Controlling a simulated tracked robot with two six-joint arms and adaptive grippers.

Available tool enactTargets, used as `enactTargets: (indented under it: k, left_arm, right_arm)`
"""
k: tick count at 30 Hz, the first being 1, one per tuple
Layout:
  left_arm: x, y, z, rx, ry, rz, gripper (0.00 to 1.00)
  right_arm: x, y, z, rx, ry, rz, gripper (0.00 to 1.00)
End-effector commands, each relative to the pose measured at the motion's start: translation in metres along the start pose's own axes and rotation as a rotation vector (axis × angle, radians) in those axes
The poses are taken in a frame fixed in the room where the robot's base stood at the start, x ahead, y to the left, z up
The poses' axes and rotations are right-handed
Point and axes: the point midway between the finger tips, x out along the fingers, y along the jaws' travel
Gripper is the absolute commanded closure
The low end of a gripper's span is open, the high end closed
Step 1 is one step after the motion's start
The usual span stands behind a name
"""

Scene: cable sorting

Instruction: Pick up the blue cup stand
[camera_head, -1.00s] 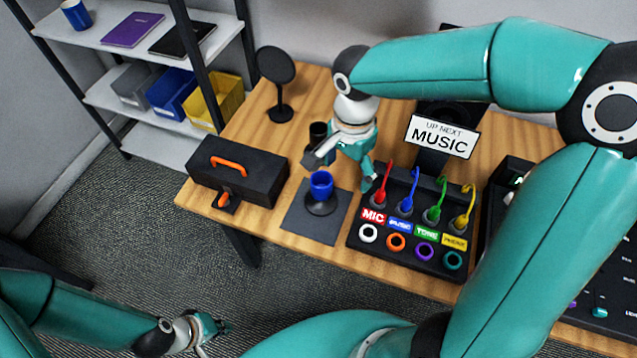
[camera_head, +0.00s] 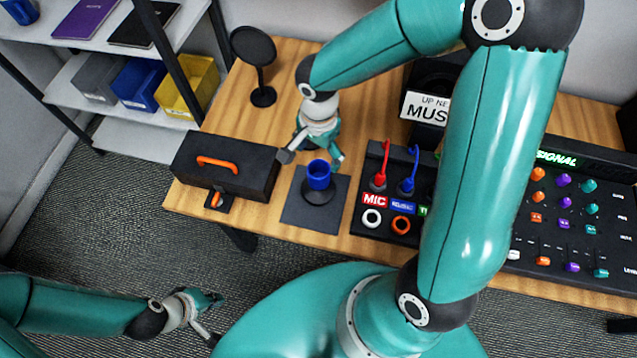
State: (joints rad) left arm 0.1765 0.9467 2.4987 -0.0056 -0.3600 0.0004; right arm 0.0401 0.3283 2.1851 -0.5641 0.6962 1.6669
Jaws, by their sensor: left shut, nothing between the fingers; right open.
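The blue cup (camera_head: 319,178) sits upright on a dark round stand (camera_head: 316,197), on a dark square mat (camera_head: 326,222) near the table's front edge. My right gripper (camera_head: 312,160) is open, pointing down, just behind and above the cup. One fingertip is to the cup's left and the other to its right. I cannot tell whether either finger touches it. My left gripper (camera_head: 218,318) is shut and empty, low over the carpet at the lower left, well away from the cup.
A black toolbox (camera_head: 222,170) with an orange handle stands left of the mat. The cable panel (camera_head: 372,200) stands to its right, partly hidden by my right arm. A round black disc on a stand (camera_head: 254,48) is behind. A mixer (camera_head: 560,215) lies far right.

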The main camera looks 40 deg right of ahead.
Motion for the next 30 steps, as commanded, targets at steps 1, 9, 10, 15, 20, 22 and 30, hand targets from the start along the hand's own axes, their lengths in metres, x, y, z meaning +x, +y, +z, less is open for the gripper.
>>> enactTargets:
  k: [1, 9, 10, 15, 20, 22, 30]
  left_arm:
    - [0.0, 0.0, 0.0, 0.0, 0.0, 0.0, 1.0]
    - [-0.002, 0.001, 0.0, 0.0, 0.0, 0.0, 1.0]
    - [-0.003, 0.001, 0.0, 0.0, 0.0, 0.0, 1.0]
    - [-0.009, 0.003, 0.0, 0.0, 0.0, 0.0, 1.0]
    - [-0.007, 0.003, 0.0, 0.0, 0.0, 0.0, 1.0]
    - [-0.007, 0.003, 0.0, 0.0, 0.0, 0.0, 1.0]
    - [-0.007, 0.003, 0.0, 0.0, 0.0, 0.0, 1.0]
  right_arm:
    - [0.008, 0.001, 0.0, 0.0, -0.001, 0.004, 0.18]
    - [0.025, 0.001, 0.0, 0.0, 0.0, 0.001, 0.18]
    - [0.028, 0.001, 0.001, 0.001, -0.001, 0.002, 0.18]
    - [0.051, 0.003, 0.004, -0.001, -0.003, 0.005, 0.18]
    - [0.07, 0.003, 0.004, 0.001, -0.001, 0.001, 0.18]
    - [0.073, 0.002, 0.004, 0.001, -0.002, 0.0, 0.18]
    - [0.073, 0.002, 0.004, 0.002, -0.001, -0.002, 0.28]
